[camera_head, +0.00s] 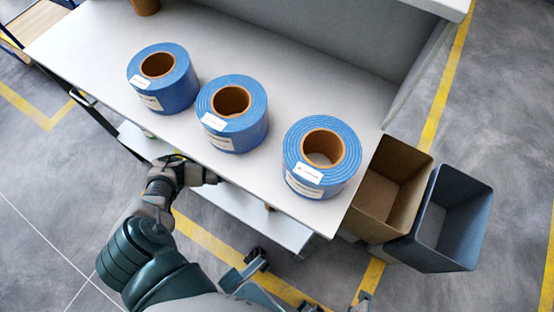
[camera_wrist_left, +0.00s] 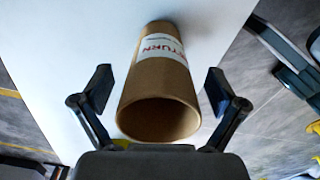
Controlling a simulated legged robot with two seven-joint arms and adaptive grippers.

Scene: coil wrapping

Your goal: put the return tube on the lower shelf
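The return tube (camera_wrist_left: 160,85) is a brown cardboard tube with a white label reading "RETURN" in red. In the left wrist view its open end faces me, and its far end is against a white surface. My left gripper (camera_wrist_left: 159,90) is open, with one finger on each side of the tube and visible gaps. In the head view my left gripper (camera_head: 205,172) is at the table's front edge, and the return tube cannot be made out there. The lower shelf (camera_head: 245,207) is a white board below the tabletop, mostly hidden by it. My right gripper is not in view.
Three blue rolls with brown cores (camera_head: 168,92) (camera_head: 252,130) (camera_head: 338,181) stand on the tabletop (camera_head: 300,85). A brown cylindrical object (camera_head: 146,5) is at the back left. A brown bin (camera_head: 400,215) and a grey bin (camera_head: 440,250) stand at the right.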

